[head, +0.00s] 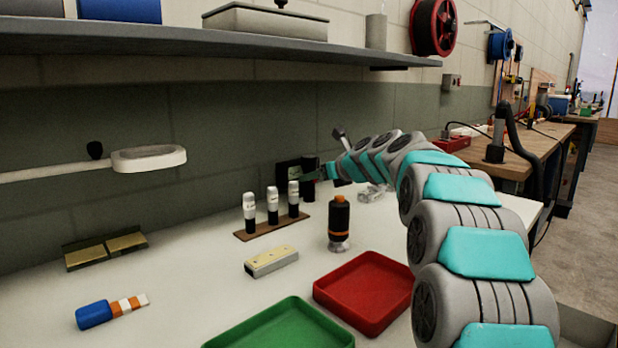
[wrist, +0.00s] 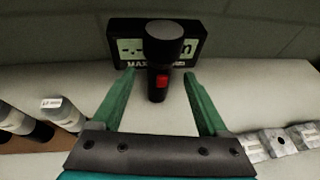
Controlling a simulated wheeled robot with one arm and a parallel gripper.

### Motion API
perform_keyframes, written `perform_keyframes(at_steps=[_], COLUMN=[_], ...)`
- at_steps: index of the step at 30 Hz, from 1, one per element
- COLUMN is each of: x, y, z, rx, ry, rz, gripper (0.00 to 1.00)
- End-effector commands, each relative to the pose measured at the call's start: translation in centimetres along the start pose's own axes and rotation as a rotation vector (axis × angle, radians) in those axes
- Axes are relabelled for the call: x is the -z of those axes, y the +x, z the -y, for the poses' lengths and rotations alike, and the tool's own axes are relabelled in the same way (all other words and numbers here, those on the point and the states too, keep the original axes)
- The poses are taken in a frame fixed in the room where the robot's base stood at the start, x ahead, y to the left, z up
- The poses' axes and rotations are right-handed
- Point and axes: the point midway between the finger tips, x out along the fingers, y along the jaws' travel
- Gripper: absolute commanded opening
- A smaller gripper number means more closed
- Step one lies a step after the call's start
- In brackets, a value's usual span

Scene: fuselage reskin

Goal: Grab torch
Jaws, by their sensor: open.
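The torch (wrist: 163,45) is black with a wide round head and a red button. In the wrist view it stands upright at the top centre, in front of a small dark display. My gripper (wrist: 159,76) is open, its green fingers to the left and right of the torch body with visible gaps on both sides. In the head view my gripper (head: 323,172) is at the back of the white bench, beside the dark torch (head: 309,168). How deep the torch sits between the fingers is hard to tell.
Several white-and-black bottles in a wooden rack (head: 272,229) stand left of my gripper. A black-orange bottle (head: 339,220), a red tray (head: 365,290) and a green tray (head: 285,330) are nearer. The display (wrist: 125,48) and wall are close behind. A shelf (head: 200,42) hangs above.

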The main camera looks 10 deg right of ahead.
Motion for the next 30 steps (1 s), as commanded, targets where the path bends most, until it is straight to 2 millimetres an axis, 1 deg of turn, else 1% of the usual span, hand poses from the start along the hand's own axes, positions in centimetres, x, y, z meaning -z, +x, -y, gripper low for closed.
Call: perform_keyframes(at_steps=[1, 3, 6, 13, 14, 30], x=[0.0, -0.1, 0.0, 0.0, -0.1, -0.1], y=[0.8, 1.6, 2.4, 2.6, 2.6, 2.6], z=[0.1, 0.0, 0.0, 0.0, 0.0, 0.0], rx=[0.000, 0.000, 0.000, 0.000, 0.000, 0.000], ry=[-0.001, -0.002, -0.002, -0.001, -0.001, -0.001], rz=[0.000, 0.000, -0.001, 0.000, 0.000, 0.000], gripper=[0.77, 0.77, 0.77, 0.77, 0.75, 0.14])
